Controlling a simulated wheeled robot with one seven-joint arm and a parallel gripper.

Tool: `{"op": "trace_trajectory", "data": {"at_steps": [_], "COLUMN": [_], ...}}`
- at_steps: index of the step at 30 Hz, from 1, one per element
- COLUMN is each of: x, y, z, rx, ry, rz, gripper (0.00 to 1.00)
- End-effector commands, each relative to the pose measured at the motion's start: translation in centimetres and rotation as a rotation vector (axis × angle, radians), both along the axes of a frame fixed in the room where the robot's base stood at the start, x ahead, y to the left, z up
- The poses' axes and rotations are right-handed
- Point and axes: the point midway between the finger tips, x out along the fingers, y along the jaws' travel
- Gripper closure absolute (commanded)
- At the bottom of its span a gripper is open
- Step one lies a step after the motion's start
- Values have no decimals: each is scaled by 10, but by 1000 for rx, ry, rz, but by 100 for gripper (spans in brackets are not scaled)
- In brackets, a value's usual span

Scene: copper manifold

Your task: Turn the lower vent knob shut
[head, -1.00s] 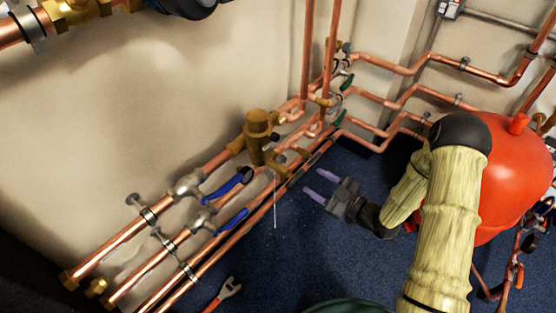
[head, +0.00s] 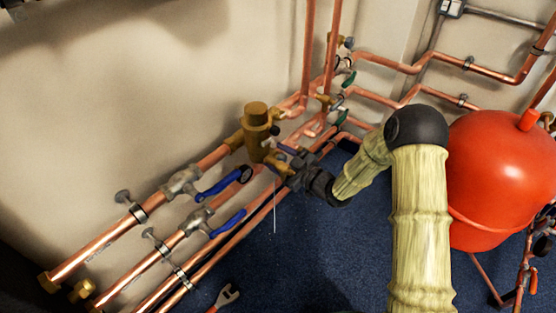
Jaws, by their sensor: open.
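A brass vent body (head: 256,128) stands on the copper pipes in the middle of the head view, with a small dark knob (head: 275,131) on its upper right side. A lower brass fitting (head: 279,166) sits beneath it. A thin pale stream (head: 275,205) runs straight down below the lower fitting.
Two blue lever handles (head: 222,183) lie on the pipes left of my gripper. A red tank (head: 500,175) stands at right, near my arm. Copper pipes run behind.

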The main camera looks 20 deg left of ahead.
Motion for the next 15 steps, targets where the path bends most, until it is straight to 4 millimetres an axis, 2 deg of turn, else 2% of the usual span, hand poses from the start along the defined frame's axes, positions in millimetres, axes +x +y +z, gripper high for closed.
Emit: {"op": "trace_trajectory", "data": {"at_steps": [7, 13, 15], "x": [0, 0, 0], "y": [0, 0, 0], "z": [1, 0, 0], "rx": [0, 0, 0], "ry": [0, 0, 0], "rz": [-1, -1, -1], "gripper": [50, 89, 93]}}
